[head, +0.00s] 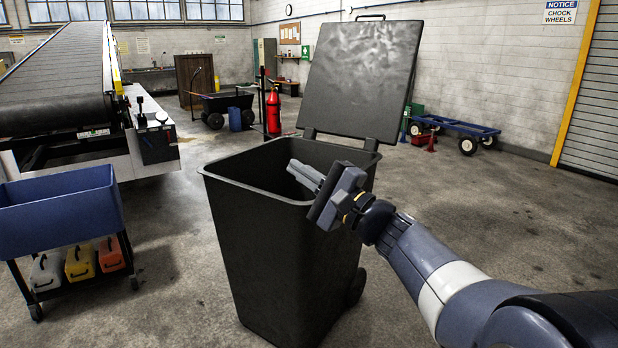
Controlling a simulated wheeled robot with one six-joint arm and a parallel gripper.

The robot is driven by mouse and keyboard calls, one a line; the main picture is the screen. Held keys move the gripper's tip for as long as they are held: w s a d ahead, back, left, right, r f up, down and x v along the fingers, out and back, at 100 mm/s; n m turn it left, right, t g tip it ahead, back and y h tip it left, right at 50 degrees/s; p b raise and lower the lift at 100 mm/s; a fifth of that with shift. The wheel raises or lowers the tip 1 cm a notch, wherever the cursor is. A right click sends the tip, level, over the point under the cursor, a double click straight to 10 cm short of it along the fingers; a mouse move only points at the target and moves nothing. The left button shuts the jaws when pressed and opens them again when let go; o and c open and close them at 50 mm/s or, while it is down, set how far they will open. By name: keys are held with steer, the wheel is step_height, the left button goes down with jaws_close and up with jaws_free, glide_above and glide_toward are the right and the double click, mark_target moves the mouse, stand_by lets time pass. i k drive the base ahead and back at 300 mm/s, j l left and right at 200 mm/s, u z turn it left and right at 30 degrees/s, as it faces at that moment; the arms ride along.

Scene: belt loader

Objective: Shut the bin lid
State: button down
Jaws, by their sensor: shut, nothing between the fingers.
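A dark wheeled bin (275,255) stands upright in the middle of the head view. Its lid (366,78) is open, hinged at the bin's back edge and standing up with a slight backward lean. A thin handle shows on the lid's top edge. My gripper (293,168) is shut and empty. It reaches in from the right, over the bin's mouth, and points left toward the far rim. It is in front of and below the lid, and looks apart from it. Part of the bin's right rim is hidden behind my gripper and wrist.
A blue cart (62,212) with several cases below stands at the left, near the belt loader (65,75). A red fire extinguisher (273,112) and a black wheelbarrow (226,103) are behind the bin. A blue flat trolley (455,128) is at the back right. Floor right of the bin is clear.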

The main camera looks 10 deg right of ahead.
mark_target(358, 84)
steer(key=i+l+z, duration=0.45)
steer(key=i, duration=0.15)
steer(key=i+z, duration=0.45)
steer(key=i, duration=0.15)
steer(key=i+j+z, duration=0.1)
steer(key=i+z, duration=0.4)
steer(key=i, duration=0.15)
steer(key=i+l, duration=0.15)
steer(key=i, duration=1.6)
steer(key=i+u, duration=0.5)
steer(key=i+l+u, duration=0.2)
steer(key=i+u, duration=0.3)
steer(key=i+l+u, duration=0.35)
steer(key=u, duration=0.15)
